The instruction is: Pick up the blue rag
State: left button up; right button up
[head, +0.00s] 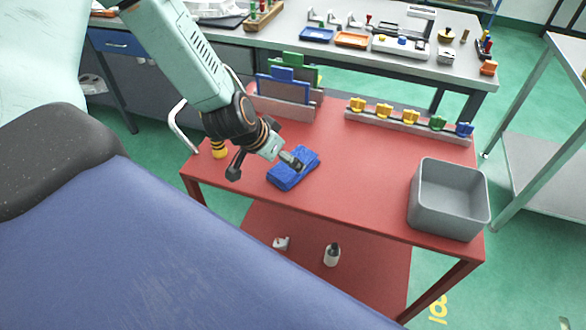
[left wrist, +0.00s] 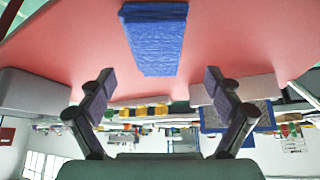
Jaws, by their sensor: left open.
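The blue rag (head: 290,181) lies folded on the red table top (head: 345,190), left of its middle. It also shows in the left wrist view (left wrist: 155,40) at the top centre, beyond the fingertips. My left gripper (head: 265,169) comes in from the upper left and is open. In the head view one finger overlaps the rag's upper edge and the other is left of the rag. In the left wrist view the fingers (left wrist: 158,82) stand wide apart with nothing between them. Whether a finger touches the rag is unclear. My right gripper is not in view.
A grey bin (head: 447,225) stands at the table's right end. A rail with coloured clips (head: 410,123) and upright blue and green panels (head: 283,88) stand along the back. Bare red surface lies between rag and bin. A bottle (head: 332,256) is on the lower shelf.

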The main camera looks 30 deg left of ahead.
aim_at(289, 167)
pick_arm(q)
jog(key=shift+w+d+f, duration=0.15)
jog(key=shift+f, duration=0.1)
jog(key=b+x, duration=0.3)
jog(key=shift+d+f, duration=0.1)
jog(key=shift+f, duration=0.25)
jog(key=shift+w+f+b, duration=0.25)
jog(key=shift+f+b, duration=0.05)
jog(key=shift+b, duration=0.05)
jog(key=shift+w+d, duration=0.1)
jog(key=shift+w, duration=0.05)
jog(key=shift+r, duration=0.1)
jog(key=c, duration=1)
jog(key=shift+c, duration=1.2)
notch_tip(289, 167, up, 10)
jog(key=p, duration=0.6)
